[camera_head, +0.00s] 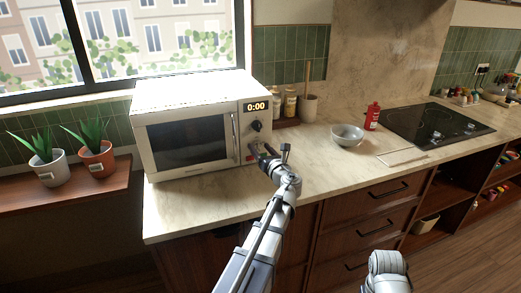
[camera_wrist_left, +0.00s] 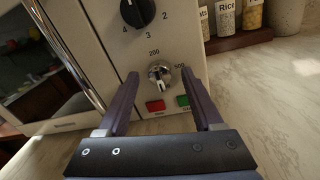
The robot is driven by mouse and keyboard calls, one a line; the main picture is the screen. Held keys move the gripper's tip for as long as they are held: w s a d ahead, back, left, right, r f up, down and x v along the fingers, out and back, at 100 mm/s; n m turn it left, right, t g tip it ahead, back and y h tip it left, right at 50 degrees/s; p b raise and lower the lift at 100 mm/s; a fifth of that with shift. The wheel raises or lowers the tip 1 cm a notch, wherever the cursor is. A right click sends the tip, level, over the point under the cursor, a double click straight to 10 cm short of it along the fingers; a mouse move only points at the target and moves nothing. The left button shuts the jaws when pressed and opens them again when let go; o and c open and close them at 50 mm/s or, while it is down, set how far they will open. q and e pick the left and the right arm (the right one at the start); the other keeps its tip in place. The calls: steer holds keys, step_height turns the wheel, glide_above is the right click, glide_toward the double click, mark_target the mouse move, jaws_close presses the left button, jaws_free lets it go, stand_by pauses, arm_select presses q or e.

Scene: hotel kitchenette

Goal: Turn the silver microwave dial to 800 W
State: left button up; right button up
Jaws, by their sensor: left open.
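The white microwave (camera_head: 190,135) stands on the counter with its door shut, and its display (camera_head: 257,106) reads 0:00. In the left wrist view the silver dial (camera_wrist_left: 160,73) is on the control panel, with "200" above it and "500" to its right. No 800 mark can be made out. A pale grip bar on the dial points roughly downward in that picture. My left gripper (camera_head: 264,152) is at the panel, open, with one finger on either side of the dial; I cannot tell whether they touch it. It hides the dial in the head view.
A black dial (camera_wrist_left: 137,11) sits above the silver one, with red (camera_wrist_left: 155,106) and green (camera_wrist_left: 183,101) buttons below. Jars (camera_head: 290,102), a utensil pot (camera_head: 308,108), a bowl (camera_head: 347,135) and a red bottle (camera_head: 372,116) stand to the right. The counter front is clear.

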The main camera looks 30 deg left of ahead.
arm_select(q)
steer(key=shift+v, duration=3.95)
